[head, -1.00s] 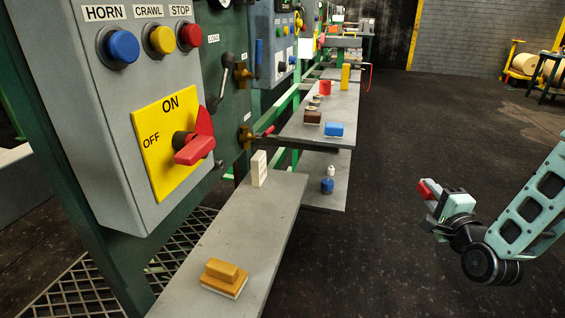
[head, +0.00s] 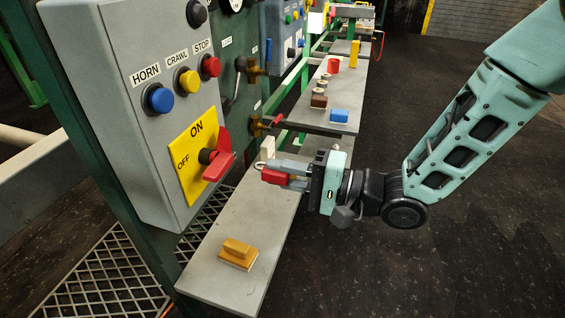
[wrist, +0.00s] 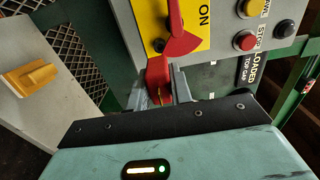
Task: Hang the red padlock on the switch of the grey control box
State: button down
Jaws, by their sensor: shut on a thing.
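The grey control box (head: 130,80) is at the left in the head view, with a yellow plate (head: 189,178) marked ON and OFF. Its red switch handle (head: 217,167) sticks out from the plate and also shows at the top of the wrist view (wrist: 179,40). My gripper (head: 282,176) is shut on the red padlock (head: 273,177), to the right of the switch and apart from it in the head view. The padlock's metal shackle (head: 257,167) points left toward the box. In the wrist view the padlock (wrist: 158,75) sits between the fingers, overlapping the handle's end; the gap cannot be judged.
A grey shelf (head: 225,283) below the box carries a yellow-brown block (head: 238,250) and a white block (head: 267,148), close behind my gripper. Blue, yellow and red buttons (head: 186,82) sit above the switch. A further shelf holds several small items. The floor at right is clear.

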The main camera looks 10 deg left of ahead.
aim_at(262, 168)
jog(key=shift+d+r, duration=0.1)
dwell(0.4)
jog(key=shift+w+a+p, duration=0.1)
jog(key=shift+a+p, duration=0.3)
jog(key=shift+a, duration=1.6)
jog(key=c, duration=2)
grip_release()
grip_shut()
jog(key=shift+w+a, duration=0.1)
jog(key=shift+a, duration=1.55)
jog(key=o, duration=1.2)
grip_release()
jog(key=shift+o, duration=0.2)
